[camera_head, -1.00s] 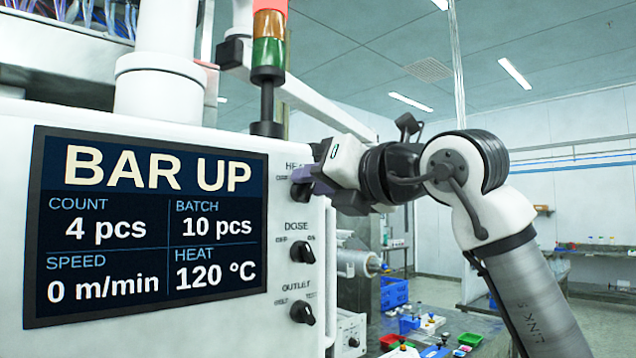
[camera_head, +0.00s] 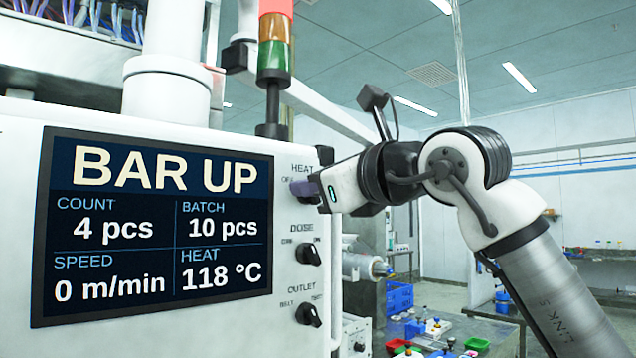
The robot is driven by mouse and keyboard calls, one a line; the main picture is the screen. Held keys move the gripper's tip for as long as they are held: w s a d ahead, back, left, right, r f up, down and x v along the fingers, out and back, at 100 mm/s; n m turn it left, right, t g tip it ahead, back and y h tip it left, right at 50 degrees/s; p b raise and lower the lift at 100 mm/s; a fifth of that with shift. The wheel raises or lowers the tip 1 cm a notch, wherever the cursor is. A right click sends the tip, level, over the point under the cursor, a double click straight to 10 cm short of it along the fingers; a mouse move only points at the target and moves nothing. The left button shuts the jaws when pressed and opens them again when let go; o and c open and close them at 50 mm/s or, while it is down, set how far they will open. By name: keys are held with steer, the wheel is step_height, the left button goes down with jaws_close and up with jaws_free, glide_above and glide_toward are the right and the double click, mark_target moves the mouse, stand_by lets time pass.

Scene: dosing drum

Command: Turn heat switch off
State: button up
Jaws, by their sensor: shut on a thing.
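The heat switch (camera_head: 309,200) is a dark rotary knob under the HEAT label on the white machine panel. My gripper (camera_head: 303,188) is at the knob, its purple fingertip against the panel side, and it is shut on the switch. The fingers cover most of the knob, so its exact pointing direction is hard to see. The display (camera_head: 155,225) reads BAR UP, heat 118 °C, speed 0 m/min, count 4 pcs and batch 10 pcs.
The dose switch (camera_head: 309,254) and the outlet switch (camera_head: 308,314) sit below the heat switch. A signal tower (camera_head: 273,60) rises behind the panel edge. A blue crate (camera_head: 399,298) and a table with coloured trays stand at the back right.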

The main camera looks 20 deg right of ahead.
steer(key=shift+n, duration=0.6)
steer(key=o, duration=1)
steer(key=shift+c, duration=0.2)
steer(key=b+v, duration=0.4)
steer(key=v, duration=1)
steer(key=shift+a, duration=0.1)
